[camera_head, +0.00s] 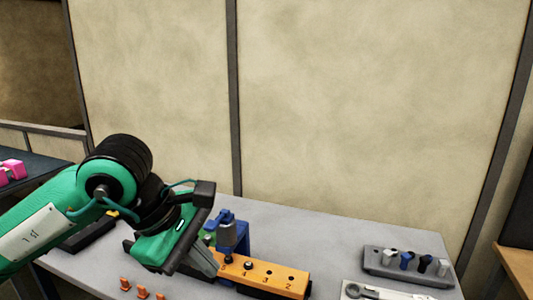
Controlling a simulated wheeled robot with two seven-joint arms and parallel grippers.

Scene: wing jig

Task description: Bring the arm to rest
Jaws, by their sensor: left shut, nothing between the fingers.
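My left arm, green with black joints, comes in from the left over the grey table (325,232). My left gripper (212,266) is shut and empty, pointing down and to the right. It is close to the left end of an orange block (272,276) with numbered holes. A blue fixture with a grey cylinder (227,234) stands just behind the block, beside the gripper. The gripper and wrist hide part of the block's left end and the fixture's base; whether the fingers touch the block I cannot tell. My right gripper is not in view.
A grey rack (401,274) with several grey, blue and black pieces stands at the right. A light plate with a tool (372,291) lies in front of it. Small orange pieces (142,292) stand at the front left. The table's back middle is clear before a beige wall panel (360,110).

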